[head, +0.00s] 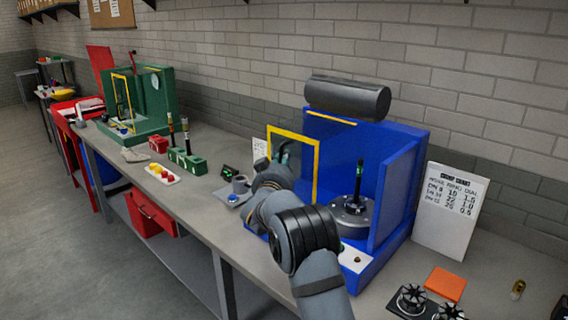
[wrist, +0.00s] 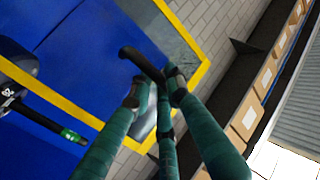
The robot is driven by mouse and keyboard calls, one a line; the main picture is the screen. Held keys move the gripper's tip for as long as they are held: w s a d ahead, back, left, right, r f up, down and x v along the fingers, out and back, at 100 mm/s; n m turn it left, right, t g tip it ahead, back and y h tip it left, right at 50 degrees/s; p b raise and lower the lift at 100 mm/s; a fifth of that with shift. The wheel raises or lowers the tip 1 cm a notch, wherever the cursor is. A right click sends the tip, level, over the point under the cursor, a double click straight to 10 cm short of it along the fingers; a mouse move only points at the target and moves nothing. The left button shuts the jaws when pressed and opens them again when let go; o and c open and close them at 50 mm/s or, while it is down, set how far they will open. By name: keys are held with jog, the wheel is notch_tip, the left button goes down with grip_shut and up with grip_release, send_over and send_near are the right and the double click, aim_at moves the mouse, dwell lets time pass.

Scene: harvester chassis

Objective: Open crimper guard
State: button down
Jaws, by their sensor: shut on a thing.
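The crimper is a blue machine (head: 400,150) on the bench, with a dark roller-like cylinder (head: 347,96) on top and a round die unit (head: 350,214) inside. Its guard is a yellow-framed panel (head: 317,170) that stands out at the machine's left side, away from the die unit, so the inside shows. The frame also crosses the wrist view (wrist: 182,32). My gripper (head: 283,152) is at the guard, partly hidden by my arm. In the wrist view its fingers (wrist: 155,88) are closed on a dark handle (wrist: 138,60) by the frame.
A card with printed text (head: 450,210) leans right of the crimper. An orange block (head: 445,284) and black round dies (head: 411,298) lie at the front right. A small white tray (head: 162,174), green blocks (head: 187,160) and a green machine (head: 150,100) stand further left.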

jog(key=shift+w+a, duration=0.2)
jog(key=shift+a, duration=0.1)
jog(key=shift+s+d, duration=0.1)
jog(key=c, duration=1.7)
grip_release()
jog(key=shift+s, duration=0.1)
jog(key=s, duration=0.4)
jog(key=s+a, duration=0.1)
jog(key=s, duration=0.6)
jog(key=shift+s+a, duration=0.15)
jog(key=shift+s, duration=0.25)
jog(key=shift+w, duration=0.1)
